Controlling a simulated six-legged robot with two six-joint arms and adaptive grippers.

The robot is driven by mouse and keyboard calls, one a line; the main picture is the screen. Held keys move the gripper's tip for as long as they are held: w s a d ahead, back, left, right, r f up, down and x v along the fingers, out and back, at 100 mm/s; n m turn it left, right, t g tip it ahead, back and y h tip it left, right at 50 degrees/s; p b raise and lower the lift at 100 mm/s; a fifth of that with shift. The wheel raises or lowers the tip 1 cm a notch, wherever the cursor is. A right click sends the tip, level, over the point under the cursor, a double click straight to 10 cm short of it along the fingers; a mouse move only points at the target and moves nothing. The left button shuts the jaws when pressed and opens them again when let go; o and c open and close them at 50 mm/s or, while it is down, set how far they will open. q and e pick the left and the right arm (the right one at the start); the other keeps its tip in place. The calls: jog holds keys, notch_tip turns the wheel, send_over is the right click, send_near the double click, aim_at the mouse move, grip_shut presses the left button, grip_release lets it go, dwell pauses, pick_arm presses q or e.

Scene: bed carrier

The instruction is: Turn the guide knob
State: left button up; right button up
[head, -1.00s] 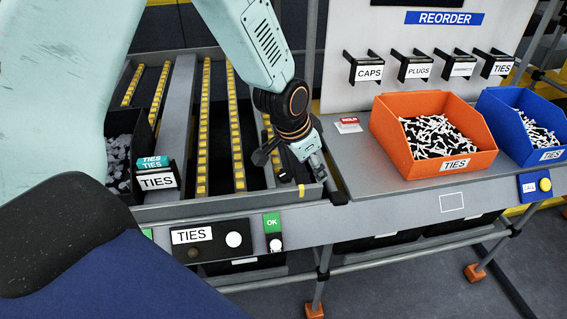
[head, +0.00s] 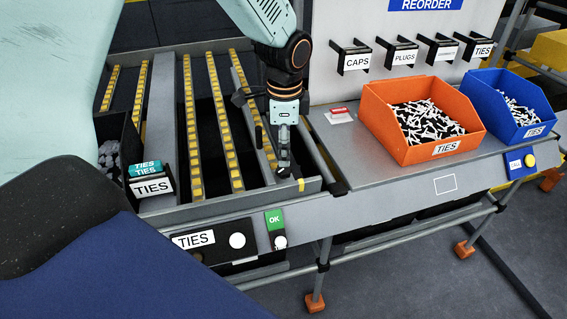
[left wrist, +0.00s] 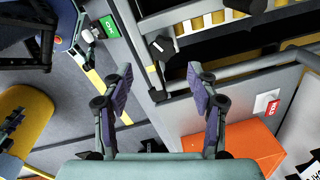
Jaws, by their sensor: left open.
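The guide knob (left wrist: 161,47) shows in the left wrist view as a black knob with a pale mark, on the grey frame by the roller lanes. In the head view I cannot pick it out clearly; my gripper is over that corner. My left gripper (head: 284,168) points down at the front right corner of the lane frame. In the left wrist view the left gripper (left wrist: 160,70) is open, its fingers well apart and empty, with the knob between and beyond the tips. No contact shows. A dark finger-like part (left wrist: 12,125) at that view's left edge may be my right gripper.
An orange bin of ties (head: 373,115) and a blue bin (head: 485,100) stand right on the grey shelf. A green OK label (head: 274,219) and a TIES panel (head: 212,243) are at the front.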

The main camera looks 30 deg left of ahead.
aim_at(283, 169)
pick_arm(q)
jog(key=f, duration=0.3)
jog(key=a+f, duration=0.1)
jog(key=f, duration=0.1)
jog(key=shift+w+b, duration=0.25)
jog(key=shift+b, duration=0.15)
jog(key=shift+d+f, duration=0.3)
jog(key=shift+f, duration=0.35)
jog(key=shift+a+f, duration=0.2)
jog(key=shift+a, duration=0.1)
jog(key=shift+d+r, duration=0.15)
jog(key=shift+d, duration=0.05)
jog(key=c, duration=1.2)
